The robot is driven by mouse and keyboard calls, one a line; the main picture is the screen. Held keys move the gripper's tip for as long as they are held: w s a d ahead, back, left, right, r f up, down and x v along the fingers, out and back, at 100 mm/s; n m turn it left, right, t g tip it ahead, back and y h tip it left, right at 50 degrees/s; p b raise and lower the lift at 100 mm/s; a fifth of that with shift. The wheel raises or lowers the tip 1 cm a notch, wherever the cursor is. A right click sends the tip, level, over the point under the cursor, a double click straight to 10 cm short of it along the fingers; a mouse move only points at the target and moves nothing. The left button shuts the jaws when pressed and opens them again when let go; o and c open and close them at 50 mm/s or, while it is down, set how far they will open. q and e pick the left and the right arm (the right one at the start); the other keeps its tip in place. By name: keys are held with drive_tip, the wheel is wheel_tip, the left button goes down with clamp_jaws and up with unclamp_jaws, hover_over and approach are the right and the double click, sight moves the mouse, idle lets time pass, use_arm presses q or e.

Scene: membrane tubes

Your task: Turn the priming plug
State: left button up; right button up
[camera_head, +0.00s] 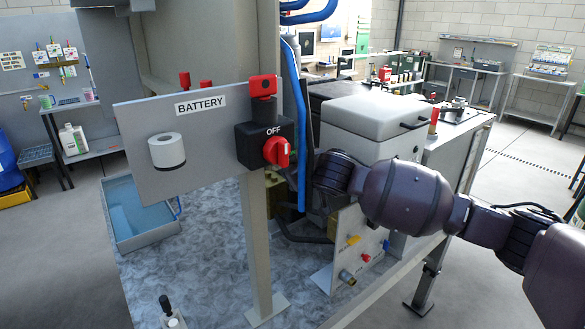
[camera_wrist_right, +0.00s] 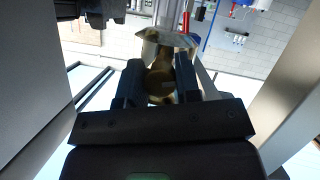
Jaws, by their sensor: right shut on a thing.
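A round brass-coloured plug (camera_wrist_right: 160,84) sits between the two dark fingers of my right gripper (camera_wrist_right: 159,78) in the right wrist view. The fingers are shut on it. A shiny, pale metal part lies just beyond the plug. In the head view my right arm comes in from the right and its wrist ends behind the blue hose (camera_head: 293,110). The gripper and plug are hidden there. My left gripper is out of view.
A grey panel (camera_head: 130,137) marked BATTERY carries a red switch (camera_head: 277,151) at OFF. A post (camera_head: 257,250) stands below it. A small panel (camera_head: 324,279) with coloured valves stands under my right arm. A blue tray (camera_head: 145,238) is at left.

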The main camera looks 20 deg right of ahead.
drive_tip(key=n+t+h, duration=0.1)
drive_tip(key=n, duration=0.1)
drive_tip(key=n+h, duration=0.1)
drive_tip(key=n, duration=0.1)
drive_tip(key=shift+n+t, duration=0.3)
drive_tip(key=shift+t, duration=0.1)
drive_tip(key=n+t+h+b, duration=0.1)
drive_tip(key=n+t, duration=0.1)
drive_tip(key=n, duration=0.2)
drive_tip(key=shift+b, duration=0.3)
drive_tip(key=n+t+b, duration=0.1)
drive_tip(key=n+t, duration=0.1)
drive_tip(key=n, duration=0.3)
drive_tip(key=shift+b, duration=0.3)
drive_tip(key=n+t, duration=0.1)
drive_tip(key=n, duration=0.2)
drive_tip(key=shift+n+b, duration=0.4)
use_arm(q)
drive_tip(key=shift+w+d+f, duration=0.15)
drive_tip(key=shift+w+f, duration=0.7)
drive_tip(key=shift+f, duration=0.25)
use_arm(e)
drive_tip(key=shift+n+t+y, duration=0.3)
drive_tip(key=shift+n+y, duration=0.2)
drive_tip(key=shift+n, duration=0.4)
drive_tip(key=o, duration=0.9)
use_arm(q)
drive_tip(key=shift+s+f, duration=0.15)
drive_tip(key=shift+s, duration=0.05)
